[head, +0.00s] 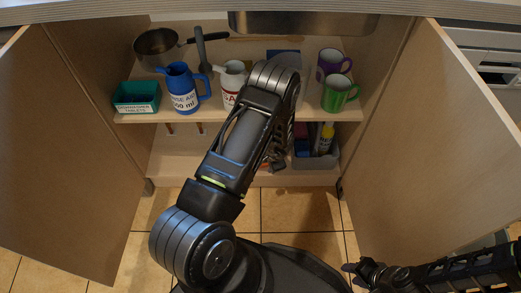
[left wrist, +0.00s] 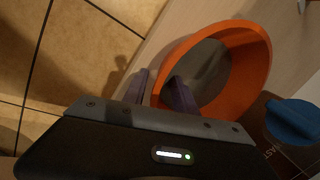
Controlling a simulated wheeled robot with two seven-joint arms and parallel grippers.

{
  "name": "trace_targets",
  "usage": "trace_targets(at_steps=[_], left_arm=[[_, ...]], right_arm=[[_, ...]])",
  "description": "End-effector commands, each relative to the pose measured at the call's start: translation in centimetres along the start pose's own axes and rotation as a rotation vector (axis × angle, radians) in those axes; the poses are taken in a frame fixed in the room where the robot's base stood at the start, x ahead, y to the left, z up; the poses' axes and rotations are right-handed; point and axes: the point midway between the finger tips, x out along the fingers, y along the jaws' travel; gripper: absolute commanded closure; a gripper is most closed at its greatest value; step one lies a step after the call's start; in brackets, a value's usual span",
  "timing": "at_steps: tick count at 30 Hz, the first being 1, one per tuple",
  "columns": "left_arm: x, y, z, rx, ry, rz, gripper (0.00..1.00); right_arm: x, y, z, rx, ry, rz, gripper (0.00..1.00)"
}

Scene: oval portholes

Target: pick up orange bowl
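The orange bowl (left wrist: 252,88) is large in the left wrist view, its open mouth facing the camera and its inside grey in shadow. In the head view my left arm hides nearly all of it on the cabinet's lower level. My left gripper (left wrist: 160,90) straddles the bowl's near rim, one finger outside and one inside. The fingers look apart, with the orange wall between them; I cannot tell if they touch it.
The upper shelf (head: 300,115) holds a pot (head: 157,46), teal box (head: 136,97), blue jug (head: 183,90), white container (head: 232,82), purple mug (head: 331,63) and green mug (head: 338,93). A grey bin (head: 318,160) stands below right. Open doors (head: 70,150) flank the cabinet.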

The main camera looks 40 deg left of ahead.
Motion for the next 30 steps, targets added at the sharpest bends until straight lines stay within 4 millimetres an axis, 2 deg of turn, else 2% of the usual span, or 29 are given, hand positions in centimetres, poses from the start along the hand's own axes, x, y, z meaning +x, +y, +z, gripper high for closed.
trace_targets(at_steps=[5, 17, 30], left_arm=[[0.0, 0.01, 0.01, 0.0, 0.0, 0.0, 0.67], [0.0, 0.01, 0.01, 0.0, 0.0, 0.0, 1.0], [0.0, 0.01, 0.01, 0.0, 0.0, 0.0, 1.0]], right_arm=[[0.0, -0.01, 0.02, 0.0, 0.0, 0.0, 0.64], [0.01, -0.01, 0.03, 0.0, -0.001, 0.0, 0.64], [0.01, -0.01, 0.03, 0.0, -0.001, 0.0, 0.64]])
